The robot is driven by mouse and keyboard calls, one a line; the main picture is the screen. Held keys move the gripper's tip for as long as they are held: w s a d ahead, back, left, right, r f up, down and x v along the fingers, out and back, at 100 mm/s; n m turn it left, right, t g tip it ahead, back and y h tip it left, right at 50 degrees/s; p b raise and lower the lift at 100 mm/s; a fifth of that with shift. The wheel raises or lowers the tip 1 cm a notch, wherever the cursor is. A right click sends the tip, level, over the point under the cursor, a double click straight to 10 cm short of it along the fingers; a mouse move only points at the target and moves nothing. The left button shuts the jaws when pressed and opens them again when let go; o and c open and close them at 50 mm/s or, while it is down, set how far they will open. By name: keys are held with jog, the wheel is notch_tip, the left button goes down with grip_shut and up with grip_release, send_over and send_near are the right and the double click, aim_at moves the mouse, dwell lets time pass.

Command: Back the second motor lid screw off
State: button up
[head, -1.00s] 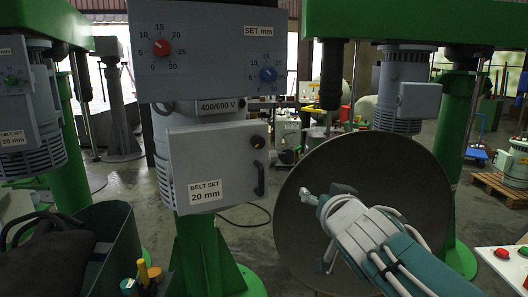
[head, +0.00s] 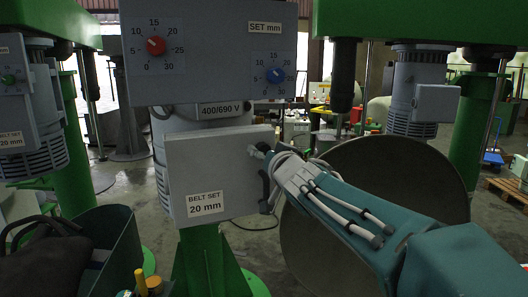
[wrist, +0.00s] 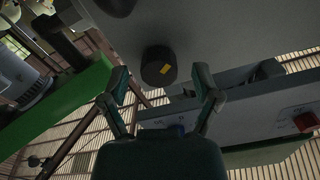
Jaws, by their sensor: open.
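The motor lid (head: 222,160) is a grey panel labelled "BELT SET 20 mm", still on the motor housing in the head view. In the head view my gripper (head: 262,152) is at the lid's upper right corner, and my arm hides the knob. The black lid handle (head: 265,188) is just below, partly covered.
Above the lid is a control box (head: 212,50) with a red dial (head: 156,46) and a blue dial (head: 275,75). A large grey disc (head: 375,180) stands behind my arm. A dark green bin (head: 112,245) is at lower left.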

jog(key=shift+w+a, duration=0.25)
jog(key=shift+w, duration=0.35)
grip_shut()
